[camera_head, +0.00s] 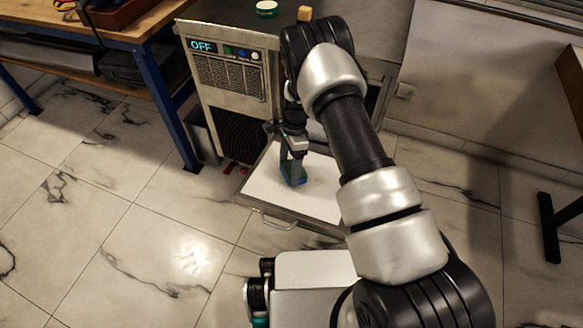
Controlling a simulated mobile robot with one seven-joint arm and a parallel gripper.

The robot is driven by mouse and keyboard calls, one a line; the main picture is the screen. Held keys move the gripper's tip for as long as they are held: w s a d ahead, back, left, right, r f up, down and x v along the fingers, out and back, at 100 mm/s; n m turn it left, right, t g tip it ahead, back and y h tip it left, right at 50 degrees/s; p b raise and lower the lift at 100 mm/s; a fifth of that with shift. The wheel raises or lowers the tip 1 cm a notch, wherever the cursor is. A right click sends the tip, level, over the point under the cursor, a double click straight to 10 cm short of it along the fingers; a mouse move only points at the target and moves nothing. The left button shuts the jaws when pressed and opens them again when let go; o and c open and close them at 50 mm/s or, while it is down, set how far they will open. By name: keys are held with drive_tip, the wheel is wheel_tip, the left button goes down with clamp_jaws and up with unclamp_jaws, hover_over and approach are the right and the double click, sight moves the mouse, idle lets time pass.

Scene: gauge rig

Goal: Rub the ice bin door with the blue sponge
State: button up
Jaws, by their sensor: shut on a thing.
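The ice bin door (262,192) is folded down and lies flat in front of the machine, white inside face up, with a metal handle (275,222) on its front edge. My gripper (292,166) points down over the door and is shut on the blue sponge (298,182), which shows blue and green. The sponge is at the door's white face; I cannot tell whether it presses on it. A faint darker patch shows on the white face just right of the sponge. My arm hides the door's right part.
The ice machine (225,75) stands behind the door; its display reads OFF. A wooden workbench (120,30) with blue legs is at left. The tiled floor at front left is clear.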

drive_tip(key=shift+s+d+p, duration=0.2)
drive_tip(key=shift+s+d, duration=0.15)
drive_tip(key=shift+d, duration=0.45)
drive_tip(key=shift+s+d+p, duration=0.2)
drive_tip(key=shift+s+d, duration=0.1)
drive_tip(key=shift+d, duration=0.5)
drive_tip(key=shift+s+d+f, duration=0.1)
drive_tip(key=shift+s+d, duration=0.2)
drive_tip(key=shift+d, duration=0.35)
drive_tip(key=shift+s+d, duration=0.35)
drive_tip(key=shift+d, duration=0.35)
drive_tip(key=shift+s+d+f, duration=0.1)
drive_tip(key=shift+s+d, duration=0.2)
drive_tip(key=shift+d, duration=0.35)
drive_tip(key=shift+s+d+r+p, duration=0.1)
drive_tip(key=shift+s+d+p, duration=0.2)
drive_tip(key=shift+d, duration=0.6)
drive_tip(key=shift+s+d+r+p, duration=0.1)
drive_tip(key=shift+s+d, duration=0.3)
drive_tip(key=shift+d, duration=0.5)
drive_tip(key=p+v, duration=0.2)
drive_tip(key=v, duration=0.4)
drive_tip(key=shift+p, duration=0.3)
drive_tip(key=shift+w+a, duration=0.1)
drive_tip(key=shift+w, duration=0.05)
drive_tip(key=p+v, duration=0.1)
drive_tip(key=v, duration=0.2)
